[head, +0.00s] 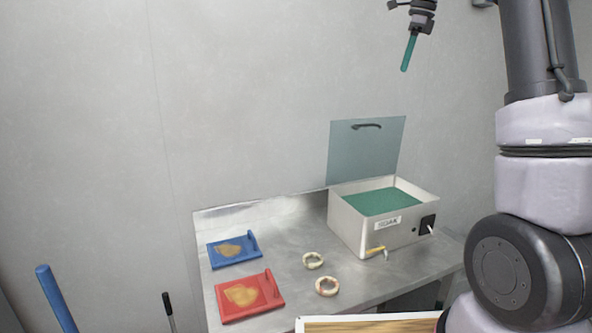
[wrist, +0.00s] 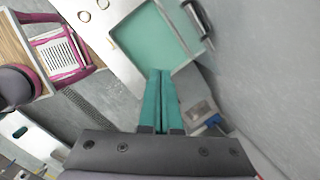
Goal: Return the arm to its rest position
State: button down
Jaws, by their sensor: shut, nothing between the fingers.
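My gripper (head: 409,53) hangs high at the top right of the head view, well above the metal counter and apart from everything. Its teal fingers point down and are together with nothing between them. In the wrist view the two fingers (wrist: 160,98) lie side by side, closed. My arm rises along the right side of the head view.
A steel grinder box (head: 362,229) with a teal inside and raised clear lid (head: 365,150) stands on the counter (head: 298,286). A blue tray (head: 217,260), a red tray (head: 229,311) and two rings (head: 313,260) (head: 327,286) lie left of it. The air around the gripper is clear.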

jog(key=s+a+f+n+t, duration=0.1)
jog(key=s+a+f+n, duration=0.1)
jog(key=s+n, duration=0.4)
jog(key=s+a+f+n+t, duration=0.2)
jog(key=s+f+n, duration=0.2)
jog(key=s, duration=1.1)
jog(key=s+a+f+n+t, duration=0.2)
jog(key=s+n, duration=0.5)
jog(key=s, duration=0.4)
jog(key=shift+s+a+f+n, duration=0.15)
jog(key=shift+a+f+n, duration=0.2)
jog(key=shift+f, duration=0.3)
